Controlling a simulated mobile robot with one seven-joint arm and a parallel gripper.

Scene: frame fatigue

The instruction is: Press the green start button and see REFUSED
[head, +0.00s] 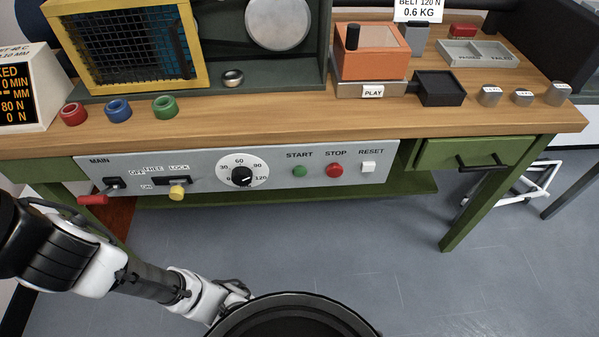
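The green START button (299,171) sits on the grey control panel (220,157) along the front of the bench. The red STOP button (334,170) and the white RESET button (368,167) are to its right. A display (20,95) at the left edge is partly cut off; orange text ending in "KED" and readings including "80 N" and "0 N" show. I cannot read the word REFUSED there. My gripper (236,291) is low in front of the bench, below and left of the START button and apart from it. Its fingers are too small and partly hidden to judge.
A red-handled MAIN switch (93,199), a yellow knob (177,191) and a black dial (242,176) project from the panel, left of START. A drawer (461,154) is at the right. The wooden top (300,115) holds several parts. The floor (390,260) before the panel is clear.

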